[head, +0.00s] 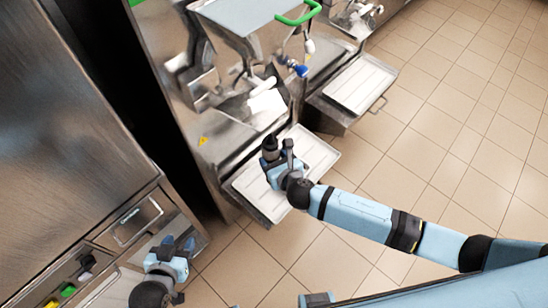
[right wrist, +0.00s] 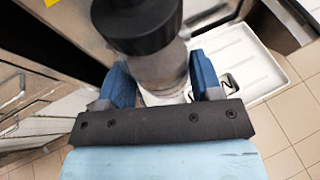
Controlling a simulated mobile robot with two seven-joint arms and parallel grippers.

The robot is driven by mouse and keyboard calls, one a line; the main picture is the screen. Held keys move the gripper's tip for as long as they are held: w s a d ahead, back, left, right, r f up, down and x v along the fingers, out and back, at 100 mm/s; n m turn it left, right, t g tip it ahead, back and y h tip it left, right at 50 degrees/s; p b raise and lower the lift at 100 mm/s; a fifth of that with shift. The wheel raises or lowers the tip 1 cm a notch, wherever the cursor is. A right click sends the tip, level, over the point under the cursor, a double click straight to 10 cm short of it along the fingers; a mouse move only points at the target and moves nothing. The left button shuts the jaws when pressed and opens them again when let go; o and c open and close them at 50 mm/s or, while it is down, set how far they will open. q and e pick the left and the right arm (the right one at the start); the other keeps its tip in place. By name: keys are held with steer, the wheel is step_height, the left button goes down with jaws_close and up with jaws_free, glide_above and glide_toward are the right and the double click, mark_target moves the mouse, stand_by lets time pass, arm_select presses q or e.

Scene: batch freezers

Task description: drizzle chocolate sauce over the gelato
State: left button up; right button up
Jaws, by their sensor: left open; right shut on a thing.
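My right gripper (head: 279,162) is shut on a bottle with a black cap (head: 270,146), in front of the nearer freezer and over its white tray. In the right wrist view the bottle's greyish body (right wrist: 165,75) stands between the two blue fingers, below the wide black cap. I take it for the sauce bottle; no label or sauce shows. My left gripper (head: 172,254) is open and empty at the lower left, near the steel cabinet front. No gelato can be made out. A white piece (head: 266,102) sits at the nearer freezer's front.
Two batch freezers stand side by side, the nearer one (head: 232,20) with a green handle. White trays (head: 312,152) (head: 360,84) sit on shelves in front of them. A steel cabinet (head: 70,130) fills the left. Tiled floor on the right is clear.

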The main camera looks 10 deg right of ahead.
steer(key=s+a+p, duration=0.2)
steer(key=s+p, duration=0.1)
steer(key=s, duration=1.1)
steer(key=shift+s, duration=0.4)
steer(key=shift+a, duration=0.1)
